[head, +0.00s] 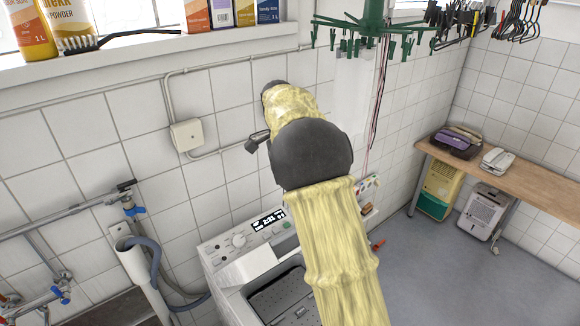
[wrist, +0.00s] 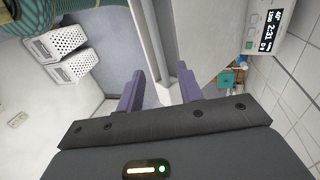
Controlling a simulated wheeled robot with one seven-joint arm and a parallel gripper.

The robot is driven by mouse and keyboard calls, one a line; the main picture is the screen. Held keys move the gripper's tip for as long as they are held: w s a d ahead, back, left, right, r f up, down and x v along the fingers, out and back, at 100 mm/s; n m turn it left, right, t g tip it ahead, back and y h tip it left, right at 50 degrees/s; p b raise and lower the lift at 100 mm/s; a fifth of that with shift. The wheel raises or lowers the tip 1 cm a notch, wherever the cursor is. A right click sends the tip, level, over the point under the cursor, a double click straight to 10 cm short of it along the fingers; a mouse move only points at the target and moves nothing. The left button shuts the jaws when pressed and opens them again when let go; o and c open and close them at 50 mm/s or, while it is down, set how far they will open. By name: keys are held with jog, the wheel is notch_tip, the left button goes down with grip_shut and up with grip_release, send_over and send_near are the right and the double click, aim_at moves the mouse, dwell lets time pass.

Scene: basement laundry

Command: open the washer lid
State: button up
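The white top-loading washer stands against the tiled wall in the head view; its control panel (head: 258,236) has a lit display and a knob. Its top has a pale frame around a dark grey section (head: 280,298), partly hidden by my yellow-sleeved arm. I cannot tell clearly from this how the lid stands. In the wrist view the panel display (wrist: 269,31) is at the upper right. My gripper (wrist: 160,88) shows two purple fingers, apart, with nothing held. A pale edge of the washer top runs between and beyond them; whether they touch it I cannot tell. My gripper is hidden in the head view.
A window sill (head: 150,52) with bottles and boxes is above. A green hanging dryer (head: 370,25) hangs over the right side. White baskets (wrist: 60,42) stand on the floor.

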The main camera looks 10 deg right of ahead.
jog(key=shift+v, duration=2.5)
jog(key=shift+s+d, duration=0.1)
jog(key=c, duration=0.5)
jog(key=shift+s+d+f, duration=0.1)
jog(key=shift+d+f, duration=0.05)
jog(key=shift+f, duration=0.15)
grip_shut()
jog(key=s+d+f+n+b, duration=0.1)
jog(key=s+f+n, duration=0.1)
jog(key=f, duration=0.1)
jog(key=s+d+f+n+t+b, duration=0.1)
jog(key=s+f+n, duration=0.1)
jog(key=s+f, duration=0.1)
jog(key=s+d+f+n+t+y+b, duration=0.1)
jog(key=s+f, duration=0.2)
jog(key=f, duration=0.2)
jog(key=shift+d+n+b, duration=0.1)
jog(key=shift+n+b, duration=0.25)
jog(key=shift+n, duration=0.05)
jog(key=s+f+n+t+b, duration=0.1)
jog(key=s+f+n, duration=0.2)
jog(key=s+f, duration=0.2)
jog(key=s+f+n+t+b, duration=0.1)
jog(key=s+f, duration=0.4)
jog(key=s, duration=0.5)
jog(key=n+t, duration=0.1)
jog(key=n, duration=0.1)
jog(key=shift+a+f+n+b, duration=0.25)
jog(key=shift+a+n+b, duration=0.05)
jog(key=shift+n+b, duration=0.1)
